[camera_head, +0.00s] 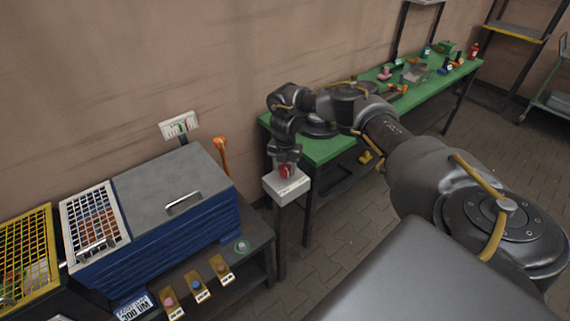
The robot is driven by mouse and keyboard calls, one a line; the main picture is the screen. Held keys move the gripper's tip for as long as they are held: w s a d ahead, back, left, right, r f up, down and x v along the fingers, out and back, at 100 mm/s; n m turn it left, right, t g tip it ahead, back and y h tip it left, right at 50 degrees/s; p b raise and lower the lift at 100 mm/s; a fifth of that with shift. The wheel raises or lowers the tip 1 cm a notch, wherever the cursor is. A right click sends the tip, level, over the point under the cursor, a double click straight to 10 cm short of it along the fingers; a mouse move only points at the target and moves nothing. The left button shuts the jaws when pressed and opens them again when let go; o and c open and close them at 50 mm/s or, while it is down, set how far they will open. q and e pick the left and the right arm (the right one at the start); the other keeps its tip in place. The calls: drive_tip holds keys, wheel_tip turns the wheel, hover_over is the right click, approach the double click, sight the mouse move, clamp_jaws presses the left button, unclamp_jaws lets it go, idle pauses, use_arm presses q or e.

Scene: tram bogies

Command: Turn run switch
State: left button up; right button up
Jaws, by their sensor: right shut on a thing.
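The run switch (285,172) is a small red knob on top of a light grey box (287,188), which stands on a dark post in the middle of the view. My right gripper (284,166) points down over the box and is shut on the red knob. The gripper hides part of the knob, so its exact angle cannot be told. My right arm reaches in from the right. My left gripper is not in view.
A blue machine with a grey lid (170,185) and a white grid basket (95,225) stands at left. Several labelled knobs (197,284) line its front shelf. A green workbench (330,148) with small items runs behind my arm. An orange-topped lever (221,145) stands near the wall.

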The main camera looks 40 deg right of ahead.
sight(285, 167)
drive_tip(key=m+p, duration=0.1)
drive_tip(key=m, duration=0.4)
drive_tip(key=shift+d+r, duration=0.1)
drive_tip(key=shift+w+m, duration=0.1)
drive_tip(key=shift+m, duration=0.2)
idle(0.4)
drive_tip(key=o, duration=1)
wheel_tip(285, 167, up, 5)
drive_tip(key=shift+f+b, duration=0.2)
drive_tip(key=shift+b, duration=0.15)
wheel_tip(285, 167, up, 6)
drive_tip(key=shift+r+p, duration=0.1)
drive_tip(key=shift+p, duration=0.55)
